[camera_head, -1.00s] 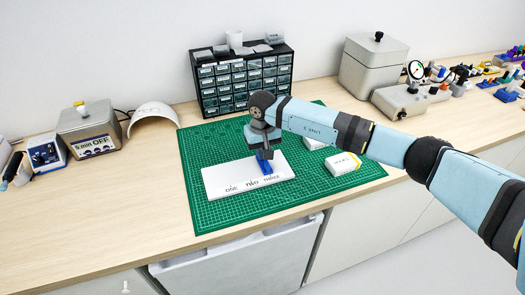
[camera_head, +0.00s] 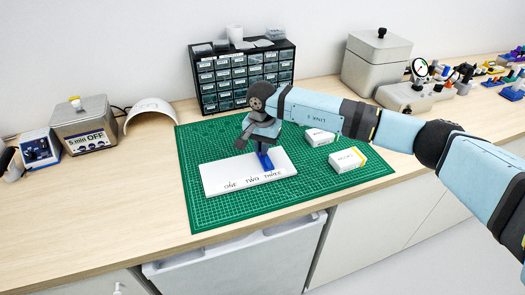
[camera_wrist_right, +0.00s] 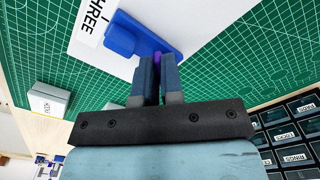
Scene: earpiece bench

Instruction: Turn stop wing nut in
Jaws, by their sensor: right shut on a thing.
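A white board (camera_head: 221,178) labelled ONE, TWO, THREE lies on the green mat. A blue fixture (camera_head: 264,160) stands on its right part; in the right wrist view the fixture's blue base (camera_wrist_right: 120,41) lies beside the word THREE. My right gripper (camera_wrist_right: 157,66) is shut on a small purple piece (camera_wrist_right: 157,57), which seems to be the stop wing nut and is mostly hidden between the fingers. In the head view my right gripper (camera_head: 260,142) is above the blue fixture and hides its top. My left gripper is not in view.
Two small white boxes (camera_head: 347,160) (camera_head: 318,137) lie on the green mat (camera_head: 215,215) right of the board. A drawer cabinet (camera_head: 243,78) stands behind it. The mat's left and front parts are clear.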

